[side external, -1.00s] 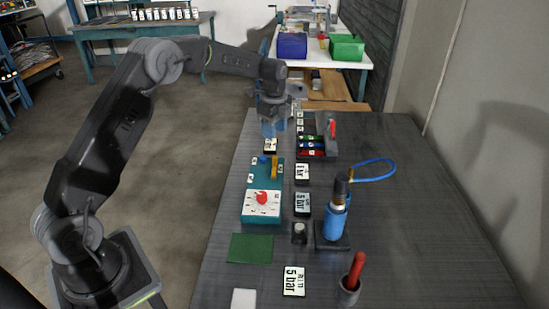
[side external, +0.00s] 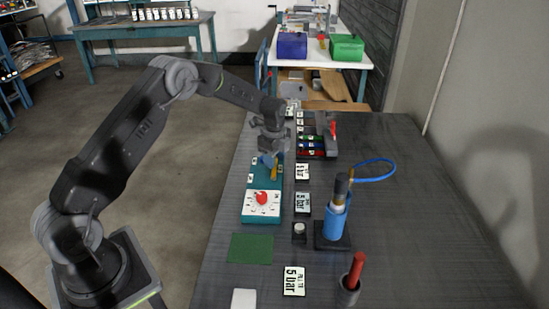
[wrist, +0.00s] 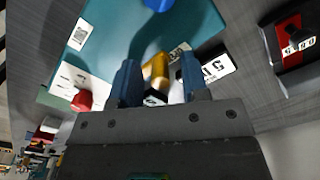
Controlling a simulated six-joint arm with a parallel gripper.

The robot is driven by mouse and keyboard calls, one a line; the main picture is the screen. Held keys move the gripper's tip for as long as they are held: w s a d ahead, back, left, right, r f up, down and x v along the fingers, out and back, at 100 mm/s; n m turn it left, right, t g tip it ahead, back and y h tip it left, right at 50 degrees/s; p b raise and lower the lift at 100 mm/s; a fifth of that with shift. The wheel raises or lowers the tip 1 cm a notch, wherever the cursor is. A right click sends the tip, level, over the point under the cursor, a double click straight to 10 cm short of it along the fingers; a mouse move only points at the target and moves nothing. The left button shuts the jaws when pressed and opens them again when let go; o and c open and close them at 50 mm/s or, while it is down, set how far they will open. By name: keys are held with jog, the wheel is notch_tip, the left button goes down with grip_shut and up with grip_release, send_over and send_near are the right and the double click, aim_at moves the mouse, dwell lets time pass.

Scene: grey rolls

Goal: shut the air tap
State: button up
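A teal panel (side external: 252,181) lies on the dark bench, with a brass-yellow lever (side external: 274,174) on it, which looks like the air tap. In the wrist view the brass lever (wrist: 157,68) shows between the two blue fingers of my gripper (wrist: 160,82). The fingers are apart, with a gap visible beside the lever; contact cannot be told. In the side view my gripper (side external: 269,159) is low over the panel and hides part of the lever. A blue part (wrist: 158,4) of the panel shows at the top of the wrist view.
A white dial plate with a red knob (side external: 262,198) sits at the panel's near end. A blue cylinder (side external: 334,222) with a blue hose stands to the right. A red-handled tool in a cup (side external: 350,285) and a green mat (side external: 251,248) are nearer.

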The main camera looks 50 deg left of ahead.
grip_shut()
dwell(0.3)
jog(key=n, duration=0.1)
jog(key=s+n, duration=0.1)
jog(key=n, duration=0.1)
jog(key=shift+s+a+n, duration=0.1)
jog(key=shift+a+n, duration=0.2)
jog(key=shift+a, duration=0.1)
jog(key=n, duration=0.1)
jog(key=s+n, duration=0.1)
jog(key=n, duration=0.1)
jog(key=shift+s+a+n, duration=0.2)
jog(key=shift+a+n, duration=0.05)
jog(key=shift+n, duration=0.05)
jog(key=s+n, duration=0.1)
jog(key=n, duration=0.1)
jog(key=s+n, duration=0.1)
jog(key=n, duration=0.2)
jog(key=shift+s+d, duration=0.1)
jog(key=shift+s, duration=0.05)
jog(key=n, duration=0.2)
jog(key=s+n, duration=0.1)
jog(key=n, duration=0.1)
jog(key=s+d+n, duration=0.1)
jog(key=shift+d+n, duration=0.1)
jog(key=shift+n, duration=0.3)
